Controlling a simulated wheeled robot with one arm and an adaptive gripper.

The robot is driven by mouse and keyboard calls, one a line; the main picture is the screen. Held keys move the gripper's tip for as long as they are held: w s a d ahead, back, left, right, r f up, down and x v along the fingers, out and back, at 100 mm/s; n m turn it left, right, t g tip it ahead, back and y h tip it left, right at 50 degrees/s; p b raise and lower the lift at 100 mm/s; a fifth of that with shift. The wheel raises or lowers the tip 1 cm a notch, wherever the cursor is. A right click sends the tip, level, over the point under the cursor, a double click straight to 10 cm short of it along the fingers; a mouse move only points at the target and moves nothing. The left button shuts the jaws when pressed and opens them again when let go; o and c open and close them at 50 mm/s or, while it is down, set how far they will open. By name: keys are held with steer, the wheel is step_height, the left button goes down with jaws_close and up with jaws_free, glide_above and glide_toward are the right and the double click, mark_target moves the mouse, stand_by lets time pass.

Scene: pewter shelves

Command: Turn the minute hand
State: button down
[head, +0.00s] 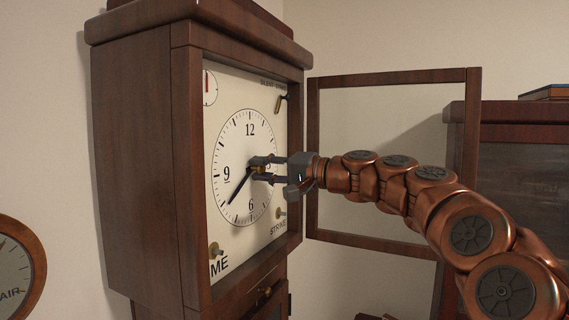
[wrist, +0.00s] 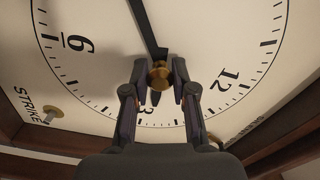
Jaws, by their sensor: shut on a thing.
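The clock dial (head: 232,140) is white with black numerals, inside a tall dark wooden clock case (head: 135,150). The long black minute hand (head: 238,189) points down and left, between 7 and 8. It also shows in the wrist view (wrist: 147,28), running up from the hub. My gripper (head: 259,168) reaches the dial centre from the right and is shut on the brass hub knob (wrist: 160,74), one finger on each side. A short dark hand end (wrist: 155,98) shows between the fingers. The 3 is partly hidden by my gripper.
The framed clock door (head: 392,76) stands open to the right, behind my arm. Brass knobs (head: 215,249) and a small lever (head: 280,103) sit near the dial corners. A round wooden-rimmed gauge (head: 38,262) is at lower left. A dark cabinet (head: 520,130) stands at right.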

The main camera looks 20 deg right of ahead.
stand_by(0.4)
steer(key=c, duration=0.9)
jaws_free()
steer(key=v, duration=1.2)
